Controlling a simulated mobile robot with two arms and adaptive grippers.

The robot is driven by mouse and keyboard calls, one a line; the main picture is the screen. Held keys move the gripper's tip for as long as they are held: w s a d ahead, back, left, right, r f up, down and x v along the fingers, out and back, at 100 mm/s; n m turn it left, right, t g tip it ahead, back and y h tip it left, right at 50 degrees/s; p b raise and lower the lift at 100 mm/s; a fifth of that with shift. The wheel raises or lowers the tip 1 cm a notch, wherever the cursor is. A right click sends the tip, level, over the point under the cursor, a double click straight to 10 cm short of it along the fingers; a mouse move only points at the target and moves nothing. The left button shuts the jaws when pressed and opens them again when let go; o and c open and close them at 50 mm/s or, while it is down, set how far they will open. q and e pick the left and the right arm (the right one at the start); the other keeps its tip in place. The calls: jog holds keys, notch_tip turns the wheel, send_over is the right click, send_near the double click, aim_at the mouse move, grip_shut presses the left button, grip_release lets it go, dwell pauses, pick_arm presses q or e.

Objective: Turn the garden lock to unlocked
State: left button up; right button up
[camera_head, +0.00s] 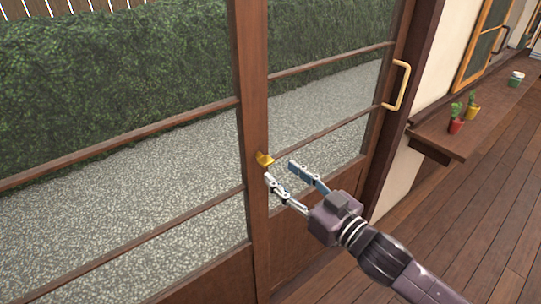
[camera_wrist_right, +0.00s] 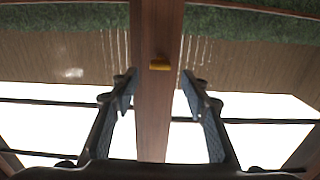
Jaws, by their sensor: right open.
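The garden lock (camera_head: 264,159) is a small yellow latch on the brown wooden upright of the glass sliding door. It also shows in the right wrist view (camera_wrist_right: 160,65), as a short yellow bar lying across the picture on the upright, between and beyond my fingertips. My right gripper (camera_head: 280,171) is open and empty, with its two fingers pointing at the lock from a short distance. In the right wrist view the fingers (camera_wrist_right: 160,85) stand on either side of the upright, apart from the lock. My left gripper is in neither view.
The sliding door's wooden upright (camera_head: 252,90) and rails frame glass, with gravel and a hedge beyond. A yellow door handle (camera_head: 397,86) is to the right. A wall shelf (camera_head: 470,125) holds small potted plants (camera_head: 456,122). The wooden floor (camera_head: 470,220) at right is clear.

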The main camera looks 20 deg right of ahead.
aim_at(270, 163)
jog(key=p+x, duration=0.1)
jog(key=x, duration=0.5)
jog(key=shift+w+p, duration=0.1)
jog(key=shift+p, duration=0.2)
jog(key=shift+w+a, duration=0.25)
jog(key=shift+w, duration=0.4)
jog(key=shift+f, duration=0.1)
grip_shut()
